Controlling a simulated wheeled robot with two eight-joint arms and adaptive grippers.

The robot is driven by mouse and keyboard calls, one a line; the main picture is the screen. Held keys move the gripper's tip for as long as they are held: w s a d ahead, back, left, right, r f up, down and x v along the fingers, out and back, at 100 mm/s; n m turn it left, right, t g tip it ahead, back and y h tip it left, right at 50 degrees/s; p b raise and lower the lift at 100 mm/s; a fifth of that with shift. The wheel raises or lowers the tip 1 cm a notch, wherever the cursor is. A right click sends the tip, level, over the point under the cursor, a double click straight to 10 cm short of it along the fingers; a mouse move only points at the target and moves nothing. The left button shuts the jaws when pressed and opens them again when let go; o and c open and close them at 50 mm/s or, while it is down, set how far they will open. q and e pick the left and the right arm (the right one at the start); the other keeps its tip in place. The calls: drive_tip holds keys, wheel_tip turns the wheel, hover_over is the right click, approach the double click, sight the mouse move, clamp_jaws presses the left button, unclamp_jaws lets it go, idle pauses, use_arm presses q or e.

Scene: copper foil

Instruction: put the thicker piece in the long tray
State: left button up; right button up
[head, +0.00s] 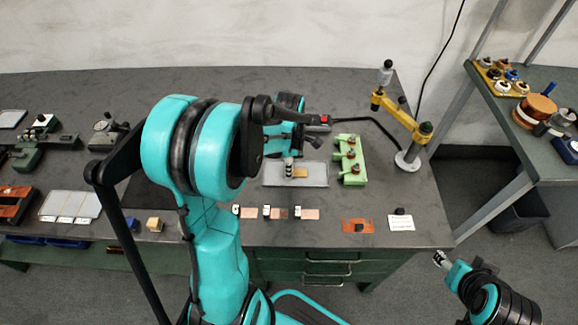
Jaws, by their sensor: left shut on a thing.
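A long, shallow grey tray (318,176) lies near the middle of the bench. My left gripper (289,172) is over it, pointing down, and is shut on a small golden-copper piece (300,173). The piece is at or just above the tray floor; I cannot tell if it touches. The arm and fingers hide part of it. Copper pieces (279,213) and (310,214) lie in a row near the front edge, with black-and-white small parts beside them. Their thickness is too small to judge. My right gripper (440,259) is off the bench's front right corner, its jaws unclear.
A green rack (350,160) with dark-topped knobs stands right of the tray. A yellow jointed arm stand (406,120) is behind it. An orange sheet (357,226) and a white card (401,223) lie at the front right. A side shelf (515,115) holds spools.

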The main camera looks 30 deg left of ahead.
use_arm(q)
drive_tip(key=o, duration=1.1)
drive_tip(key=shift+f, duration=0.15)
wheel_tip(320, 180, up, 11)
drive_tip(key=p, duration=0.4)
drive_tip(key=s+d+r+m+t, duration=0.1)
drive_tip(key=s+d+m+t, duration=0.1)
drive_tip(key=m, duration=0.6)
drive_tip(key=s+d+r+m+t, duration=0.2)
drive_tip(key=s+d+m, duration=0.2)
drive_tip(key=d+m, duration=0.3)
drive_tip(key=s+d+r+m+t, duration=0.2)
drive_tip(key=s+d+m+t, duration=0.1)
drive_tip(key=m, duration=0.6)
drive_tip(key=shift+s+d+r, duration=0.2)
drive_tip(key=shift+s+d, duration=0.25)
drive_tip(key=shift+d, duration=0.2)
